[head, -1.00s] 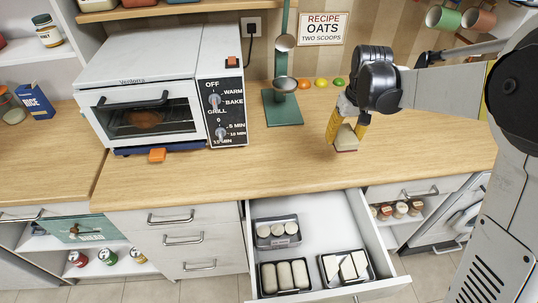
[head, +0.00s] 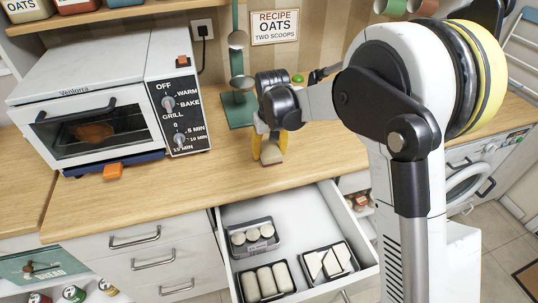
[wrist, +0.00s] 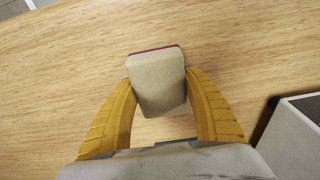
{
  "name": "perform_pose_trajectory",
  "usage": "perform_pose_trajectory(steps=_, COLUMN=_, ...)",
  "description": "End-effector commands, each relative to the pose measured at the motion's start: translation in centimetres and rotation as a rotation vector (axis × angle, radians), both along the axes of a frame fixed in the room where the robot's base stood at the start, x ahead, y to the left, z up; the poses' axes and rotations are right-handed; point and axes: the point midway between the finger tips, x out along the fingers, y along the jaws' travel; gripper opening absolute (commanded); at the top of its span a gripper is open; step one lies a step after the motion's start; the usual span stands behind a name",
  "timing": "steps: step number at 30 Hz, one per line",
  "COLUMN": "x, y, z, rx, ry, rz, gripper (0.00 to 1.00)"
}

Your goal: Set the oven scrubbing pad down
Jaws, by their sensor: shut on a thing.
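The oven scrubbing pad (head: 272,153) is a beige block with a dark red underside. It is between the yellow fingers of my gripper (head: 269,148), over the wooden countertop (head: 200,190), right of the toaster oven and behind the open drawer. In the wrist view the pad (wrist: 158,82) sits between both fingertips (wrist: 160,88), with bare wood around it. My gripper is shut on it. I cannot tell whether its underside touches the wood.
A green stand (head: 238,108) is behind my gripper. The open drawer (head: 290,215) holds trays of pale items. Countertop between oven and gripper is clear.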

Motion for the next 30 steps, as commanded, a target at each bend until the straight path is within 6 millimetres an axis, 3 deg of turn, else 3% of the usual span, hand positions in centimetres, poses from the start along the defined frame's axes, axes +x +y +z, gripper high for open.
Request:
perform_pose_trajectory(steps=11, x=0.0, y=0.0, z=-0.6, rx=0.000, ry=0.000, rz=0.000, gripper=0.38)
perform_pose_trajectory(steps=12, x=0.0, y=0.0, z=-0.5, rx=0.000, ry=0.000, rz=0.000, gripper=0.68)
perform_pose_trajectory(steps=13, x=0.0, y=0.0, z=-0.5, rx=0.000, ry=0.000, rz=0.000, gripper=0.77)
perform_pose_trajectory(steps=23, x=0.0, y=0.0, z=-0.3, rx=0.000, ry=0.000, rz=0.000, gripper=0.77)
perform_pose_trajectory(steps=26, x=-0.1, y=0.0, z=0.7, rx=0.000, ry=0.000, rz=0.000, gripper=0.77)
perform_pose_trajectory(steps=30, x=-0.4, y=-0.1, z=3.5, rx=0.000, ry=0.000, rz=0.000, gripper=0.77)
